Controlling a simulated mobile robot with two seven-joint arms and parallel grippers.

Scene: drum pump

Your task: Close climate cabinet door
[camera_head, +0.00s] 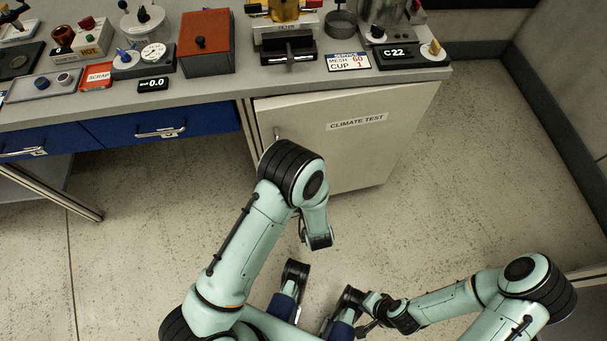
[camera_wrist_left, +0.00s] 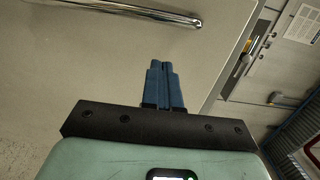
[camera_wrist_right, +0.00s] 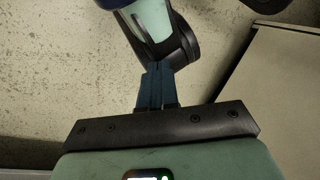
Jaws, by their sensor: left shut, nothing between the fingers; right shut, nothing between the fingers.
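The climate cabinet door (camera_head: 345,145) is a pale panel with a "CLIMATE TEST" label under the right part of the bench. Its handle (camera_head: 277,133) is near the door's left edge, partly close behind my left arm. I cannot tell from the head view whether the door stands slightly ajar. In the left wrist view, my left gripper (camera_wrist_left: 163,66) is shut and empty, in front of a pale panel (camera_wrist_left: 90,60) with a metal bar handle (camera_wrist_left: 160,12); contact cannot be told. My right gripper (camera_wrist_right: 157,70) is shut and empty, with floor and an arm link beyond it.
The bench top (camera_head: 215,90) carries a red-brown box (camera_head: 207,45), a filter unit, a scale and several small items. Blue drawers (camera_head: 165,125) are left of the cabinet. Speckled floor (camera_head: 460,180) is open to the right, up to a wall.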

